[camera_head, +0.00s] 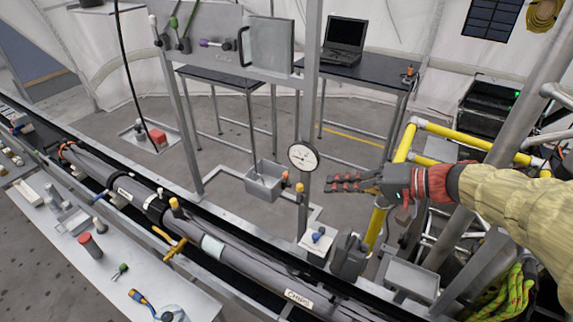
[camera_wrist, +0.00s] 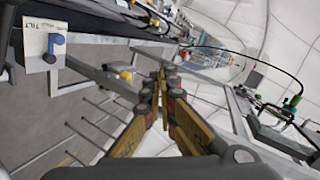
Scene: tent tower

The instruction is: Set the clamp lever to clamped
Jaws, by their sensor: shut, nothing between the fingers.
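My gripper (camera_head: 350,183) is shut and empty, held out in the air right of a round dial gauge (camera_head: 303,156). In the wrist view its fingers (camera_wrist: 165,85) come together. No lever is readably marked as the clamp lever, so I cannot tell which it is. A yellow handle (camera_head: 170,243) sits beside the long grey tube (camera_head: 235,255), left of and apart from my gripper. Levers with green (camera_head: 174,22) and purple (camera_head: 205,43) knobs are on an upright panel at the back. A blue knob (camera_wrist: 57,39) on a white box labelled TILT shows in the wrist view.
A metal post (camera_head: 308,90) stands just left of my gripper. Yellow rails (camera_head: 455,133) lie behind my arm. A laptop (camera_head: 344,40) is on the back table. A white bench (camera_head: 110,262) with loose parts runs along the front left.

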